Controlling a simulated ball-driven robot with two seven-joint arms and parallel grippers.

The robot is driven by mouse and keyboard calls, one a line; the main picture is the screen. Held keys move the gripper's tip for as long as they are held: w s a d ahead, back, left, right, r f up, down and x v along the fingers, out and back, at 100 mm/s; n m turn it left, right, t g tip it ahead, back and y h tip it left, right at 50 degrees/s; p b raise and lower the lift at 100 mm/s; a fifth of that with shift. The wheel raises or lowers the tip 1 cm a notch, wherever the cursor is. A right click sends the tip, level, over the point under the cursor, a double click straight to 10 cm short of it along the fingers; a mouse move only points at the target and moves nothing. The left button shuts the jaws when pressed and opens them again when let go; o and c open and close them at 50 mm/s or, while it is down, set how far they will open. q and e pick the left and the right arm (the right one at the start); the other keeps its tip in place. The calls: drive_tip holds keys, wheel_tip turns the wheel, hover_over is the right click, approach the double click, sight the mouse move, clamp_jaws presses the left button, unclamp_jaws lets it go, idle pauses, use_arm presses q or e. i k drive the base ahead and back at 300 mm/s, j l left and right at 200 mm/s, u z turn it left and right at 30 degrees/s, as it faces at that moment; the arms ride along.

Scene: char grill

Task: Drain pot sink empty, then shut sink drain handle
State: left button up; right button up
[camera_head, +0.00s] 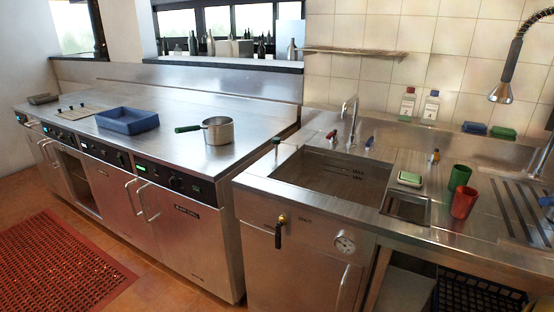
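The pot sink (330,180) is a rectangular steel basin set into the counter at the centre right. Small dark markings and a line show on its inner back wall; I cannot tell for sure whether it holds water. The drain handle (278,236) is a black lever on a brass valve (283,218) on the sink's front panel. The lever hangs straight down, with small dark lettering at its right that is too small to read. A round dial gauge (344,242) sits to its right. Neither of my grippers shows in this view.
A steel pot (218,131) with a green handle and a blue tray (127,121) are on the left counter. A faucet (350,118) stands behind the sink. Red (464,203) and green (459,178) cups stand right. A red mat (60,262) lies on the floor.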

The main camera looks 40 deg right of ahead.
sight(278, 235)
drive_tip(key=z, duration=1)
